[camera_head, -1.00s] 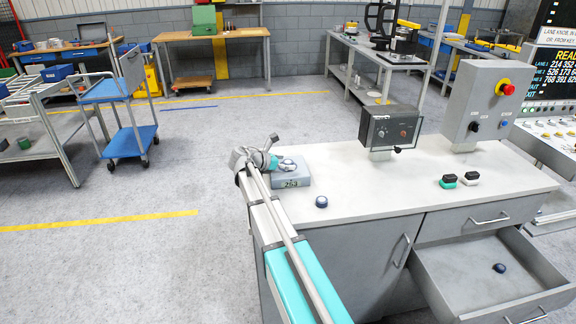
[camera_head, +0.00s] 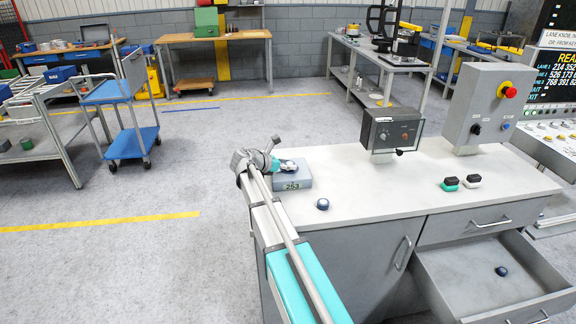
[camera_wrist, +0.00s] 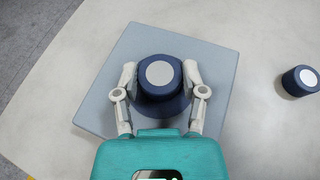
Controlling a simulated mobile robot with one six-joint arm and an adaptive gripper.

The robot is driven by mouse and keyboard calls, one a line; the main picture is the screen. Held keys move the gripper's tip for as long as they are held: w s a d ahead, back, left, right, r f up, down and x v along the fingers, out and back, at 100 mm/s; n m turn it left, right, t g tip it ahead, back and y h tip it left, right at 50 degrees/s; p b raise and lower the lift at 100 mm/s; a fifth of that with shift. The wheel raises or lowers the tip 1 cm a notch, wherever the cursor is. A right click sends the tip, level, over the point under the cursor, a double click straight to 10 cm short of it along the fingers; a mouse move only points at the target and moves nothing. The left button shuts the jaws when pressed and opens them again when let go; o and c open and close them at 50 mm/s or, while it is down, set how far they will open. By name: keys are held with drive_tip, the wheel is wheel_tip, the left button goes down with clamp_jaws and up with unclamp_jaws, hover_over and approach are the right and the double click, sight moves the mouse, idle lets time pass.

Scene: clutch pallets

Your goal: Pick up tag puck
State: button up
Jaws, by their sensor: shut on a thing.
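A dark blue round puck with a pale grey top (camera_wrist: 161,82) stands at the middle of a flat grey block in the wrist view. My gripper (camera_wrist: 160,84) has one finger on each side of this puck and is shut on it. Its flared dark blue lower part shows against the block, and I cannot tell whether it is lifted. In the head view my gripper (camera_head: 280,165) is over the grey block (camera_head: 293,186) at the counter's left end, with the puck partly hidden. A second dark blue puck (camera_head: 322,204) stands on the counter, also at right in the wrist view (camera_wrist: 300,80).
The grey block has a number label on its front. A control box (camera_head: 392,130) and an emergency-stop box (camera_head: 487,105) stand at the counter's back. Green and white black-topped pieces (camera_head: 461,183) sit at right. A dark puck (camera_head: 501,271) lies in the open drawer (camera_head: 470,290).

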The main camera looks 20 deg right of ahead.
sight(288, 164)
drive_tip(key=shift+r+p, duration=1.45)
drive_tip(key=shift+r, duration=0.05)
drive_tip(key=s+d+r+p, duration=0.4)
drive_tip(key=s+r+p, duration=0.5)
drive_tip(key=s, duration=0.4)
drive_tip(key=shift+s+r+p, duration=0.25)
drive_tip(key=shift+r+p, duration=0.1)
drive_tip(key=shift+r, duration=0.05)
